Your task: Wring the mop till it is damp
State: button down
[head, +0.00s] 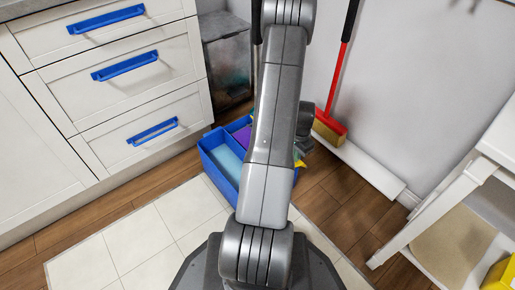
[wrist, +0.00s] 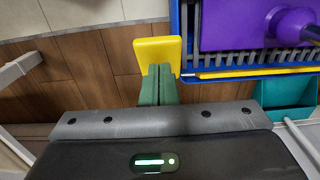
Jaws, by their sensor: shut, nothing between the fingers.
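A blue mop bucket (head: 207,157) stands on the floor behind my arm in the head view. It has a light blue area (head: 229,160) at its left and a purple part (head: 243,138) beside that. In the wrist view the purple part (wrist: 240,25) lies over a dark slatted grate, with a yellow bar (wrist: 250,72) along the bucket's edge. A yellow pedal-like plate (wrist: 157,50) sticks out beside the bucket. My gripper (wrist: 158,72) is shut and empty, its green fingertips at the plate's edge; contact is unclear. The mop's strands are not clearly visible.
A red broom (head: 329,122) leans against the wall at right. White drawers (head: 120,70) with blue handles stand at left, and a white table (head: 455,185) at right. A teal container (wrist: 288,92) sits near the bucket. Tiled floor (head: 130,245) in front is clear.

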notch_tip(320, 180, up, 15)
jog(key=w+d+p, duration=0.1)
jog(key=p, duration=0.8)
jog(key=shift+w+d+r, duration=0.2)
jog(key=shift+d, duration=0.2)
jog(key=shift+f, duration=0.1)
jog(key=shift+s+a+f+n+b, duration=0.3)
jog(key=shift+f+n+b, duration=0.9)
jog(key=shift+f, duration=1.2)
jog(key=shift+s+a+f+n+b, duration=0.3)
jog(key=shift+f+n+b, duration=0.5)
jog(key=shift+f+b, duration=1.15)
jog(key=shift+s+a+f+n+b, duration=0.25)
jog(key=shift+f+n+b, duration=0.75)
jog(key=shift+f, duration=1.8)
jog(key=shift+w+a+f, duration=0.1)
